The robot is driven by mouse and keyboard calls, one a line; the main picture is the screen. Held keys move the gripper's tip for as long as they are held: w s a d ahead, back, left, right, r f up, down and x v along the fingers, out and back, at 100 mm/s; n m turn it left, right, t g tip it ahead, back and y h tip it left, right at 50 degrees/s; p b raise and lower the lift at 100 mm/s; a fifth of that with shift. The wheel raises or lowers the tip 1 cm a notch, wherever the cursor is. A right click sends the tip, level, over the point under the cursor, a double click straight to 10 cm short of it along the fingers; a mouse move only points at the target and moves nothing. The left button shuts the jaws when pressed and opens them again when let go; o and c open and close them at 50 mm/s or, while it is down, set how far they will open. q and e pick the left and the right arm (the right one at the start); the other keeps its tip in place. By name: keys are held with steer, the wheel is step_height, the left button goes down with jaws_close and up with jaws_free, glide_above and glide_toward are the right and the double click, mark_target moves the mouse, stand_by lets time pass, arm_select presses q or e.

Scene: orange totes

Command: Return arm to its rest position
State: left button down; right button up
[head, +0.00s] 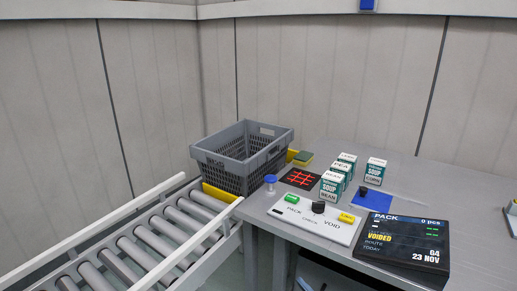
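Neither of my grippers shows clearly in the head view, so I cannot see what either holds. A small white and dark piece (511,214) is cut off at the right edge, and I cannot tell what it is. Several white and green soup boxes (331,187) stand upright on the grey table (470,190). A grey crate (222,165) stands at the far end of the roller conveyor, and its inside looks empty where I can see it.
A panel with a dark knob (318,207) and a display reading "VOIDED" (400,240) lie at the table's front. The conveyor rollers (145,258) are bare.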

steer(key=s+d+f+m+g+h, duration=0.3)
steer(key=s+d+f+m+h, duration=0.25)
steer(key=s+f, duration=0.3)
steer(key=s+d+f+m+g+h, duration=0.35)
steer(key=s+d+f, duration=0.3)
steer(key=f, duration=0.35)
arm_select(q)
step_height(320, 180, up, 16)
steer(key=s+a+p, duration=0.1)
steer(key=p, duration=2.1)
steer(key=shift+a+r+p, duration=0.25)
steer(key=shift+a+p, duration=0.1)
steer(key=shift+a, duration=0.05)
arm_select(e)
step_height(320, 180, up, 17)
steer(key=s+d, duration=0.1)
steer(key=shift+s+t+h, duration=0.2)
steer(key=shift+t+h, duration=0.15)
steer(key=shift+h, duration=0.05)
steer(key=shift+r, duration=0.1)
